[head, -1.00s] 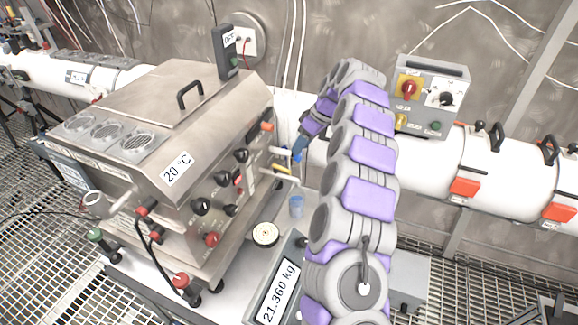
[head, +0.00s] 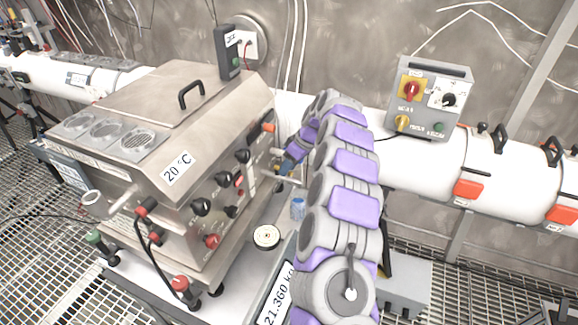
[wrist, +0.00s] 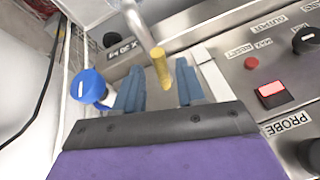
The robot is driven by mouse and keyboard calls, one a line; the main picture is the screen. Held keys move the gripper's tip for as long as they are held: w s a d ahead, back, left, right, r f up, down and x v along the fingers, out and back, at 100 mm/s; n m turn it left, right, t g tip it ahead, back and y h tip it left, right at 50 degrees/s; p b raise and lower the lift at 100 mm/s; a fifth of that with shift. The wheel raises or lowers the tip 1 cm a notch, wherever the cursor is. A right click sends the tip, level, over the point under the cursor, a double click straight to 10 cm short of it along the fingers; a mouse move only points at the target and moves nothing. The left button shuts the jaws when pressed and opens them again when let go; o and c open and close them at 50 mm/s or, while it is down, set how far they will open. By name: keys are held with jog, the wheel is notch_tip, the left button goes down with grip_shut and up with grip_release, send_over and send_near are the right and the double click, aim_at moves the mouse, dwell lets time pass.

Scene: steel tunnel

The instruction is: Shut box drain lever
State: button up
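The steel box (head: 165,125) marked 20 °C stands left of centre in the head view. In the wrist view, a lever with a yellow grip (wrist: 160,68) sticks out on a metal rod. A round blue knob (wrist: 87,86) is to its left. I cannot read a label that settles which one is the drain lever. My gripper (wrist: 159,75) is open, its two blue fingers on either side of the yellow grip with gaps showing.
The box's control panel (wrist: 250,75) is close on the right in the wrist view. A white pipe (head: 430,170) runs behind my arm.

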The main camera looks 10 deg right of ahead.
jog(key=shift+a, duration=0.15)
grip_shut()
jog(key=shift+s+m, duration=0.15)
jog(key=shift+m, duration=0.15)
jog(key=shift+s+a+f+m+t+h+p, duration=0.15)
jog(key=shift+a+m+t+h+p, duration=0.6)
jog(key=shift+m+p, duration=1.75)
jog(key=shift+s+a+r+m+t+h+p, duration=0.1)
jog(key=shift+s+a+m+t+h+p, duration=0.25)
jog(key=shift+a+m+h+p, duration=1.4)
jog(key=shift+s+a+f+m+t+h+p, duration=0.15)
jog(key=shift+m+t+p, duration=0.45)
jog(key=shift+m+p, duration=2.55)
jog(key=shift+w+r+m+b, duration=0.1)
jog(key=shift+m+b, duration=0.2)
jog(key=shift+m, duration=0.2)
jog(key=shift+o, duration=0.5)
grip_release()
jog(key=shift+a, duration=0.2)
